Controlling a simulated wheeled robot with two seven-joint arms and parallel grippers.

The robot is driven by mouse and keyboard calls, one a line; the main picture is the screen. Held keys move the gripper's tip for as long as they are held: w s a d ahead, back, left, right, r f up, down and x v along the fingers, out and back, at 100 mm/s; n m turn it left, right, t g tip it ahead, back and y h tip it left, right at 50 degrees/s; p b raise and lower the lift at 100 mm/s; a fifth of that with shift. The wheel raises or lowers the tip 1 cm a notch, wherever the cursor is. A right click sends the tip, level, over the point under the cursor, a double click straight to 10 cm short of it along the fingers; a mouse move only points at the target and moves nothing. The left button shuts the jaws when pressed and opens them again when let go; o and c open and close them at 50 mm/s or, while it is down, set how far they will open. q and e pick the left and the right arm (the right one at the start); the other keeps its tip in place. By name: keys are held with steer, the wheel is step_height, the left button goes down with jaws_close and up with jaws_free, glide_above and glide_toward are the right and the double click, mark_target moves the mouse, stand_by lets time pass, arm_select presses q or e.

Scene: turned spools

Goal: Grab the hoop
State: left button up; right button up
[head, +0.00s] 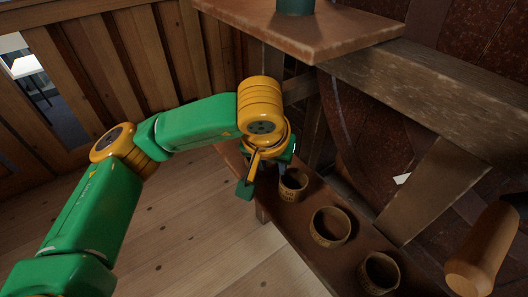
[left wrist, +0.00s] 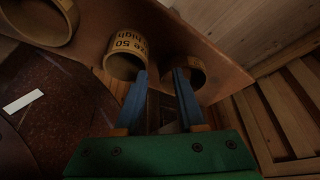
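Several tan ring-shaped wooden hoops stand on a low brown shelf (head: 305,222). In the head view, a small one (head: 293,187) is beside my left gripper (head: 255,174), a wider one (head: 330,228) is nearer, and another (head: 379,273) is nearest. In the left wrist view, a hoop with dark lettering (left wrist: 123,62) is just beyond the left finger, and another hoop (left wrist: 196,75) is partly hidden behind the right finger. My left gripper (left wrist: 160,73) is open, with nothing visible between its fingers. I cannot tell whether it touches a hoop. My right gripper is out of view.
A higher wooden shelf (head: 310,30) overhangs the back, with a green object (head: 296,6) on it. Wooden beams (head: 440,95) run along the right. A rounded wooden piece (head: 482,250) juts in at lower right. The plank floor (head: 190,235) is clear.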

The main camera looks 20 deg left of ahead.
mark_target(270, 169)
arm_select(q)
steer(key=w, duration=0.5)
steer(key=shift+p, duration=0.35)
steer(key=x, duration=0.5)
steer(key=shift+w+f, duration=0.1)
steer(key=shift+w, duration=0.15)
jaws_close()
